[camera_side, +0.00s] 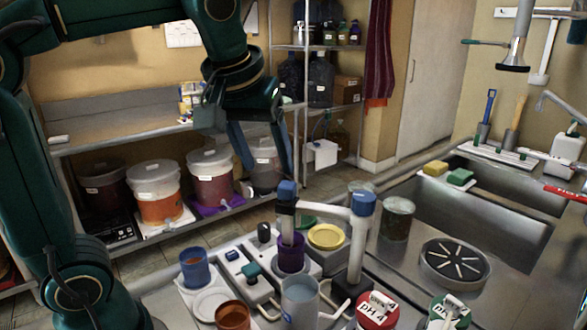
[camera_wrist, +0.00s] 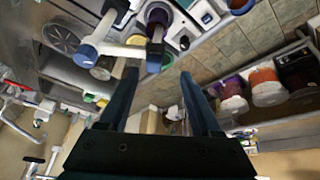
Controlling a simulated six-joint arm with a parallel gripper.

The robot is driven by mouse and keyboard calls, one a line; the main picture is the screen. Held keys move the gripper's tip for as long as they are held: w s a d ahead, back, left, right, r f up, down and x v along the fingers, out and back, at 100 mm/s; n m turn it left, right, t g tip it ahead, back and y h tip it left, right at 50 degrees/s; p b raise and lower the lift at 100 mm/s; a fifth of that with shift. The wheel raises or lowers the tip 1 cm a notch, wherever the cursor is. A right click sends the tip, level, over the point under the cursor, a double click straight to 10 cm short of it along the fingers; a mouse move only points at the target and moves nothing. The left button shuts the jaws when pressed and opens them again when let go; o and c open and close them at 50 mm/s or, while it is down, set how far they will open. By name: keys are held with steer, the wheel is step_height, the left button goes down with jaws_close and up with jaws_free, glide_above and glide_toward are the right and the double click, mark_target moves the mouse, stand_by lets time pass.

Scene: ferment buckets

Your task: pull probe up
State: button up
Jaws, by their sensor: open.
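The probe (camera_side: 287,191) has a blue cap and stands upright, its lower end in a purple cup (camera_side: 291,254). A white arm (camera_side: 323,210) joins it to a stand post with a blue knob (camera_side: 363,204). My gripper (camera_side: 267,172) is open and empty, its fingertips pointing down just above and left of the cap in the side view. In the wrist view, my gripper (camera_wrist: 158,73) has the blue probe cap (camera_wrist: 154,64) just beyond and between its fingertips, apart from them. The purple cup (camera_wrist: 158,16) lies farther off there. The probe's lower tip is hidden in the cup.
A blue cup (camera_side: 195,270), a clear beaker (camera_side: 300,300), a yellow dish (camera_side: 326,236) and red and green pH jars (camera_side: 376,312) crowd around the stand. The sink (camera_side: 455,205) lies to the right. Buckets (camera_side: 156,190) stand on a shelf behind.

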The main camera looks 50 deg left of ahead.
mark_target(286, 185)
steer(key=w, duration=0.1)
steer(key=w+f, duration=0.2)
steer(key=shift+w+a+g, duration=0.15)
steer(key=shift+a+g, duration=0.05)
steer(key=shift+g, duration=0.2)
steer(key=shift+x, duration=2.3)
steer(key=shift+a, duration=0.1)
jaws_close()
